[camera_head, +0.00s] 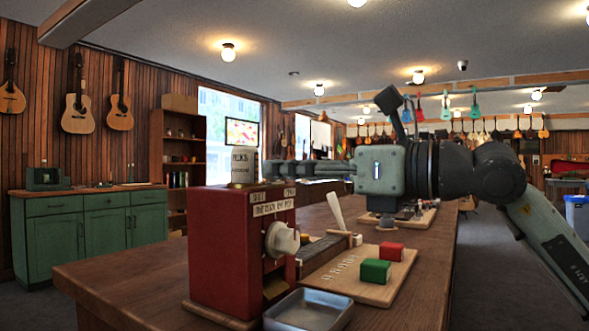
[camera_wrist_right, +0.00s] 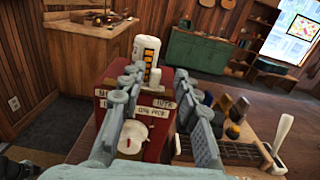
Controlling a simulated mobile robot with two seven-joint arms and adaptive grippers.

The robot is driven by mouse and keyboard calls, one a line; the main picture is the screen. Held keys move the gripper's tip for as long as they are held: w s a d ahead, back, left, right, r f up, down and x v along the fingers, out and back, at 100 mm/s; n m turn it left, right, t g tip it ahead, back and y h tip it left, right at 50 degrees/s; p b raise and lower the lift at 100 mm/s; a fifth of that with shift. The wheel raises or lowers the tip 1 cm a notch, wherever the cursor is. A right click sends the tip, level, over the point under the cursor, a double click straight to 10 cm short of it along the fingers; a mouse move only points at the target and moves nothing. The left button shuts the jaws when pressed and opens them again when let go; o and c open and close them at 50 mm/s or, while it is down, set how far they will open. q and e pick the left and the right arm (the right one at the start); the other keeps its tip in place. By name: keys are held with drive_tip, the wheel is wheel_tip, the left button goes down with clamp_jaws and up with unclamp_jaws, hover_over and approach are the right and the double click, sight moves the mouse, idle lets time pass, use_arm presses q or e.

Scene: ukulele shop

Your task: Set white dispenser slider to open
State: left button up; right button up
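The red dispenser (camera_head: 222,250) stands on the wooden counter, with a white knob-like part (camera_head: 282,240) on its front and small label plates along its upper edge. In that view a small white upright tab (camera_wrist_right: 155,77), possibly the slider, stands between the fingers, apparently without contact. My right gripper (camera_head: 270,170) reaches in from the right at the dispenser's top. Its fingers (camera_wrist_right: 156,82) are spread apart. They partly hide the top and labels. My left gripper is not visible.
A metal tray (camera_head: 309,311) sits before the dispenser. To its right is a wooden board (camera_head: 340,276) with a green block (camera_head: 376,271) and a red block (camera_head: 391,252). A white upright handle (camera_head: 336,211) stands behind. The counter's right side (camera_head: 425,285) is clear.

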drive_tip(key=v, duration=1.2)
